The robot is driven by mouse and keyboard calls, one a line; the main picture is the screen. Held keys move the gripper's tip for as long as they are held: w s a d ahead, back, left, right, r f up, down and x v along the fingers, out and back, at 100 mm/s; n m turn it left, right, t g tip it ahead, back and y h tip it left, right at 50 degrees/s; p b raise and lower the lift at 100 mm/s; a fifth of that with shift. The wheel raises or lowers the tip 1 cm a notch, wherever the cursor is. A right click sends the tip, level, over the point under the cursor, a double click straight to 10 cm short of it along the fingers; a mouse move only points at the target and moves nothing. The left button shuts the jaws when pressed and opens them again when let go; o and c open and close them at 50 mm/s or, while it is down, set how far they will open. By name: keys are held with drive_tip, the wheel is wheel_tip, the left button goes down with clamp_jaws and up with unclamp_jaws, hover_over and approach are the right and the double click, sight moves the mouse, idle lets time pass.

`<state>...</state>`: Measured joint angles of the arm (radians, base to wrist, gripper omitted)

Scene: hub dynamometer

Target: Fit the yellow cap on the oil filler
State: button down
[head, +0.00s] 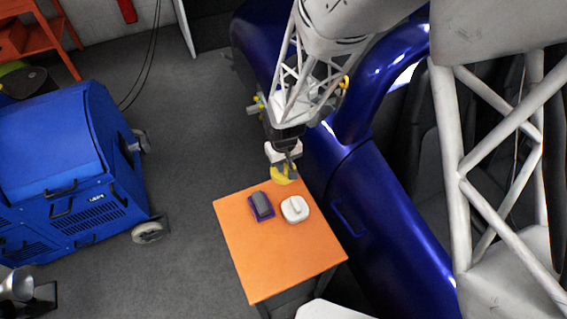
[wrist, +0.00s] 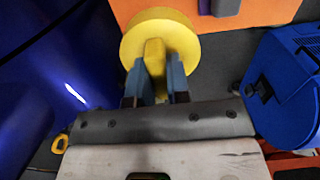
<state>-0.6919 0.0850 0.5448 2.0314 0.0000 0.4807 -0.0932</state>
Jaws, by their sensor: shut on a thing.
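The yellow cap (head: 281,177) is a round disc with a raised grip bar. In the wrist view the yellow cap (wrist: 159,32) sits between the fingers of my gripper (wrist: 155,78), which is shut on its bar. In the head view my gripper (head: 288,160) holds the cap near the far edge of the orange table, beside the blue car. I cannot tell from the head view how high above the table edge the cap is. I cannot make out the oil filler in either view.
The orange table (head: 268,262) carries a purple block with a grey top (head: 262,205) and a white lidded item (head: 294,209). The blue car (head: 385,225) stands close on the right. A blue wheeled machine (head: 70,170) stands left, with open grey floor (head: 190,130) between.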

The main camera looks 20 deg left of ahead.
drive_tip(key=w+a+r+m, duration=0.1)
drive_tip(key=w+a+r, duration=0.75)
drive_tip(key=r, duration=0.35)
drive_tip(key=w+a+r, duration=0.7)
drive_tip(key=w+r, duration=0.3)
drive_tip(key=r, duration=0.1)
drive_tip(key=w+d+f+m, duration=0.8)
drive_tip(key=w+d+f, duration=0.8)
drive_tip(key=d+f, duration=0.2)
drive_tip(key=d, duration=0.2)
drive_tip(key=shift+d+f, duration=0.3)
drive_tip(key=shift+f, duration=0.1)
drive_tip(key=shift+f, duration=0.15)
